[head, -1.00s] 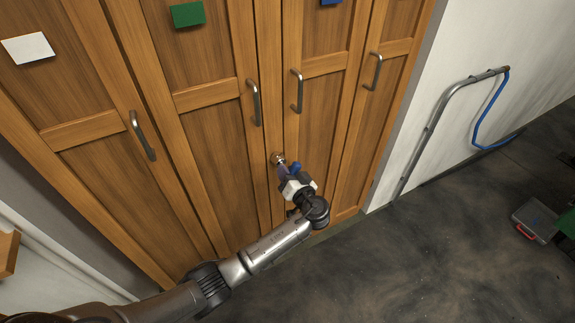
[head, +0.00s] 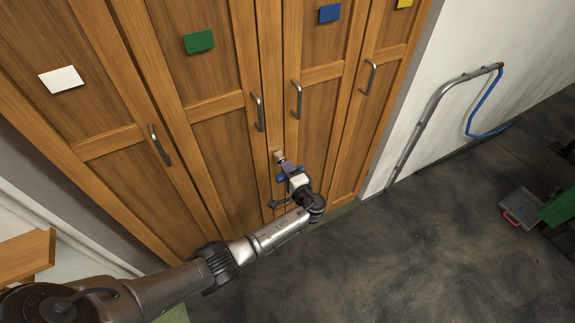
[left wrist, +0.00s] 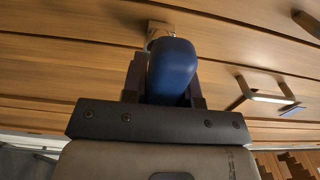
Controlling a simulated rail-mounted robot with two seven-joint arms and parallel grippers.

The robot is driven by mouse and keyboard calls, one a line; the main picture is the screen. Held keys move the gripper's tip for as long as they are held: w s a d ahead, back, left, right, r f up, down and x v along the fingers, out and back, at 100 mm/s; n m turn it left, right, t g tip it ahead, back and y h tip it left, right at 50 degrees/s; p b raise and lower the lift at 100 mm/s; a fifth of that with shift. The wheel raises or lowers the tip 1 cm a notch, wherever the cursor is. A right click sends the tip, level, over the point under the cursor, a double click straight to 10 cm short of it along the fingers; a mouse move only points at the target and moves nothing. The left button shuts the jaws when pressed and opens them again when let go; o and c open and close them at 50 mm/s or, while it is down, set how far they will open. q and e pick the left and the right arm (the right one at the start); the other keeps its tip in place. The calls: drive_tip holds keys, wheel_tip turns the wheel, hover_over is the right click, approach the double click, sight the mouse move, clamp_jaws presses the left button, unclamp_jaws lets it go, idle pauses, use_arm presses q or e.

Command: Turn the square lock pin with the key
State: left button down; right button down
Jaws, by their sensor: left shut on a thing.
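My left gripper (head: 286,170) is at the wooden cabinet front, just below the two middle handles. In the left wrist view it (left wrist: 165,85) is shut on a blue rounded key handle (left wrist: 172,68). The key's blue handle also shows at the gripper in the head view (head: 281,178). Beyond the handle, a metal lock fitting (head: 279,157) is on the strip between the middle doors; it also shows in the left wrist view (left wrist: 158,28). The key's tip and the square pin are hidden, so their exact fit cannot be told. My right gripper is not in view.
The cabinet doors (head: 215,150) are shut and have metal handles (head: 257,111) close to my gripper. Coloured cards mark the doors. A metal rail with a blue hose (head: 470,118) is on the white wall at right. A grey toolbox (head: 518,205) lies on open dark floor.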

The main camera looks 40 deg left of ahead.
use_arm(q)
drive_tip(key=shift+d, duration=0.15)
idle(0.4)
drive_tip(key=shift+d+r, duration=0.1)
drive_tip(key=shift+s+d, duration=0.25)
drive_tip(key=shift+d, duration=0.2)
drive_tip(key=shift+p+v, duration=0.35)
drive_tip(key=shift+v, duration=0.45)
